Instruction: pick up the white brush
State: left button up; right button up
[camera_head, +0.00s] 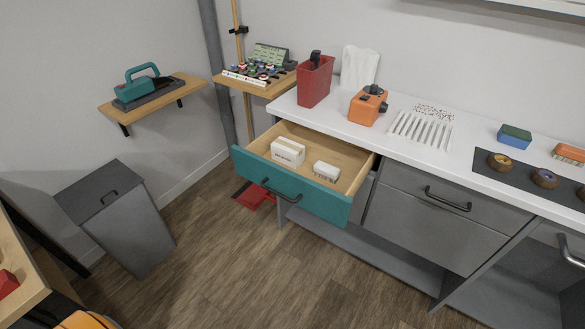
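An open drawer (290,194) with a teal front and black handle juts out below the counter. Inside it lie two white things on the pale wooden bottom. The right one, small with dark marks like bristles along its lower edge, looks like the white brush (326,170). The left one is a larger white block (288,151), apart from the brush. Neither of my grippers shows in the head view.
The white counter (395,105) holds a red container (315,80), an orange device (368,105), a slotted drainer (421,128) and a sponge (514,136). A grey bin (118,215) stands left. A red thing (252,195) lies on the floor by the drawer. Floor in front is clear.

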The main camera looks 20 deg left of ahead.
aim_at(327, 172)
jog(key=i+u, duration=0.15)
jog(key=i, duration=0.25)
jog(key=i+l+u, duration=0.2)
jog(key=i, duration=0.25)
